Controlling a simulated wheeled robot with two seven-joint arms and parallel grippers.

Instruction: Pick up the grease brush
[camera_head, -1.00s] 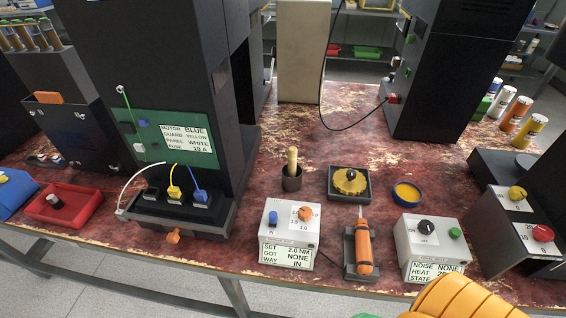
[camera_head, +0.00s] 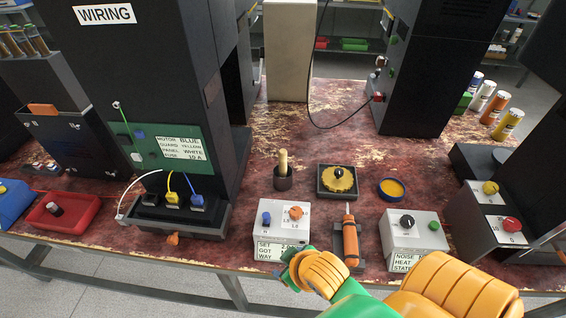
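A brush with a pale wooden handle (camera_head: 283,162) stands upright in a small dark cup (camera_head: 283,183) near the middle of the table; its lower end is hidden in the cup. I take it for the grease brush. My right gripper (camera_head: 288,268) is at the table's front edge, in front of the white torque box and well nearer than the cup. It is apart from the brush, and its fingers are too unclear to tell open from shut. My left gripper is out of view.
A white torque box (camera_head: 281,230), an orange screwdriver (camera_head: 350,240) in a dark holder, and a white knob box (camera_head: 412,228) line the front. Behind them are a yellow gear in a black tray (camera_head: 324,191) and a blue-rimmed tin (camera_head: 380,188). A black wiring cabinet (camera_head: 170,90) stands left.

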